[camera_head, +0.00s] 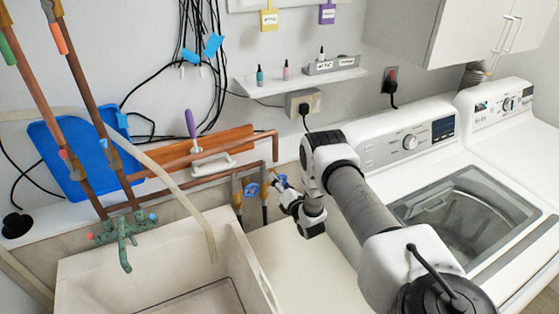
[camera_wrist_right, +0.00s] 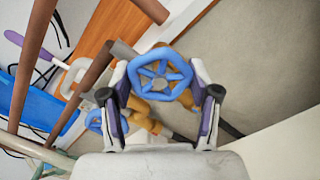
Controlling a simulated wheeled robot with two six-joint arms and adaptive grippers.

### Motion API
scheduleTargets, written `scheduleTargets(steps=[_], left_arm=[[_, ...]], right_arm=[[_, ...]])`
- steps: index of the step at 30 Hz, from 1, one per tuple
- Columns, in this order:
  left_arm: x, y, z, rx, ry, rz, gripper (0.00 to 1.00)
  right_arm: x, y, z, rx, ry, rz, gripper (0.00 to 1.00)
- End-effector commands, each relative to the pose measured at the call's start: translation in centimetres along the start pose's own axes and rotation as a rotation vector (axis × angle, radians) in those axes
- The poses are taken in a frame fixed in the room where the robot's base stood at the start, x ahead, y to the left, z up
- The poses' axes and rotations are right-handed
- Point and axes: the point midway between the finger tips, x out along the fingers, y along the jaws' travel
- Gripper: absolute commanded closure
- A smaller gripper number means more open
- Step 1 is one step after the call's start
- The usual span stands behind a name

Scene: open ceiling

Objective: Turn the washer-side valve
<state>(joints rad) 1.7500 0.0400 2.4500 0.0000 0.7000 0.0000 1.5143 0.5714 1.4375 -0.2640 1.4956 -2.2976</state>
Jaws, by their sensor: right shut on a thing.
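In the right wrist view a blue spoked valve wheel (camera_wrist_right: 160,74) on a brass body (camera_wrist_right: 152,107) sits between the two fingers of my right gripper (camera_wrist_right: 160,82). The fingers are shut on its rim from both sides. A second blue valve wheel (camera_wrist_right: 94,121) is partly hidden behind the left finger. In the head view my right gripper (camera_head: 279,184) is at the valves beside the washer, largely covering the held wheel. The other blue wheel (camera_head: 251,190) shows just left of it on the copper pipes. My left gripper is not in view.
The white washer (camera_head: 398,150) with a glass lid stands to the right. A utility sink (camera_head: 160,262) with a green faucet (camera_head: 124,240) is at lower left. Copper pipes and a wooden board (camera_head: 200,150) run along the wall above the valves. A small shelf (camera_head: 300,82) hangs higher up.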

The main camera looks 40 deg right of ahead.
Motion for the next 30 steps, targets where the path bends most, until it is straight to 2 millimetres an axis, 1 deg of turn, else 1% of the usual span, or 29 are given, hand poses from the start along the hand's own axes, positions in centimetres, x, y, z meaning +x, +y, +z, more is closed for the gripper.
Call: scheduleTargets(steps=[9,15,22,30], left_arm=[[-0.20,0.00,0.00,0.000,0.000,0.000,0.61],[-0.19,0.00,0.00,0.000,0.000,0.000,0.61],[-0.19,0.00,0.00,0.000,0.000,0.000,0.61],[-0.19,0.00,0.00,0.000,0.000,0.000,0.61]], right_arm=[[0.12,0.02,0.15,-0.280,-0.004,0.003,0.74],[0.12,-0.02,0.16,-0.413,-0.004,0.002,0.74],[0.12,-0.05,0.17,-0.501,-0.004,0.002,0.74],[0.11,-0.06,0.17,-0.529,-0.004,0.002,0.74]])
